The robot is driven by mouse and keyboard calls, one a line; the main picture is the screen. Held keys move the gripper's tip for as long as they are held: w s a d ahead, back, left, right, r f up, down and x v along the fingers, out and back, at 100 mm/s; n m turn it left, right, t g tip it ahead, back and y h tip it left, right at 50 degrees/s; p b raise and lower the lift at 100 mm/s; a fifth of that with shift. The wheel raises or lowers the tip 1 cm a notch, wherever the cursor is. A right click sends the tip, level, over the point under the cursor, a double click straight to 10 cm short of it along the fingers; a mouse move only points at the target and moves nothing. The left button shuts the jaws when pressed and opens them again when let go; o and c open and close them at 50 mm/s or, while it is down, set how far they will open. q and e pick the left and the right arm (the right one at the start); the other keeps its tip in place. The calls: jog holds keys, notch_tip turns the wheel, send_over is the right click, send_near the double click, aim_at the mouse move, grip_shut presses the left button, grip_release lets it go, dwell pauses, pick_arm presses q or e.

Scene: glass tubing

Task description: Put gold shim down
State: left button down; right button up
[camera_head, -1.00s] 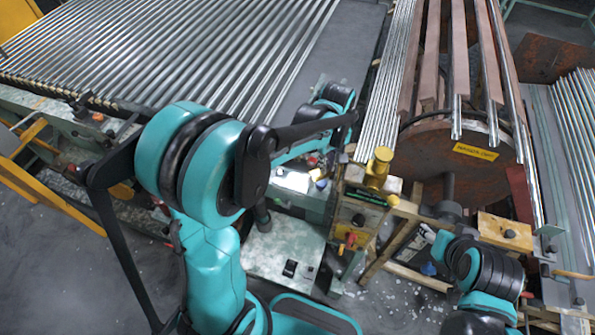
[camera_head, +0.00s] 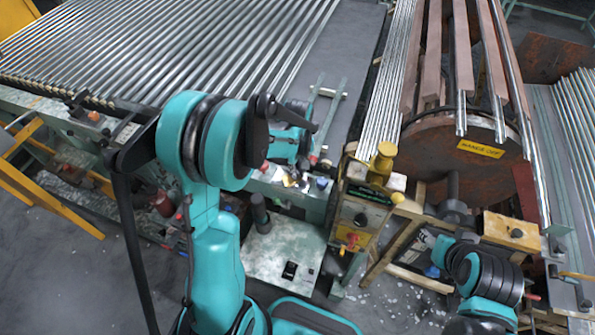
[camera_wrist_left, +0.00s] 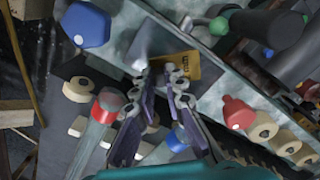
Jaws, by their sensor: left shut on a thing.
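The gold shim (camera_wrist_left: 186,68) is a small flat gold plate with dark markings, showing at the fingertips of my left gripper (camera_wrist_left: 163,78) in the left wrist view. The gripper's two dark, jointed fingers are shut on it, close over a pale grey metal surface. Whether the shim touches that surface is unclear.
A blue knob (camera_wrist_left: 85,25) and a red knob (camera_wrist_left: 238,112) lie on either side of the left gripper. A yellow machine block with a brass knob (camera_head: 383,160) stands right of the wrist. Glass tubes (camera_head: 190,50) fill the bed behind; a drum rack is at right.

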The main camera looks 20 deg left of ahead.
pick_arm(q)
jog(key=c, duration=1.9)
grip_release()
jog(key=shift+f, duration=0.15)
jog(key=shift+c, duration=0.2)
jog(key=o, duration=0.4)
jog(key=shift+c, duration=0.2)
notch_tip(320, 180, up, 11)
jog(key=p, duration=0.3)
jog(key=s+d+r+m+t, duration=0.2)
jog(key=s+r+m+t, duration=0.1)
jog(key=s, duration=0.4)
jog(key=s+d+r+m+t, duration=0.2)
jog(key=s+r+m+t, duration=0.2)
jog(key=s+m, duration=0.2)
jog(key=shift+s+d+r+m, duration=0.2)
jog(key=shift+s+r+m, duration=0.15)
jog(key=shift+s, duration=0.8)
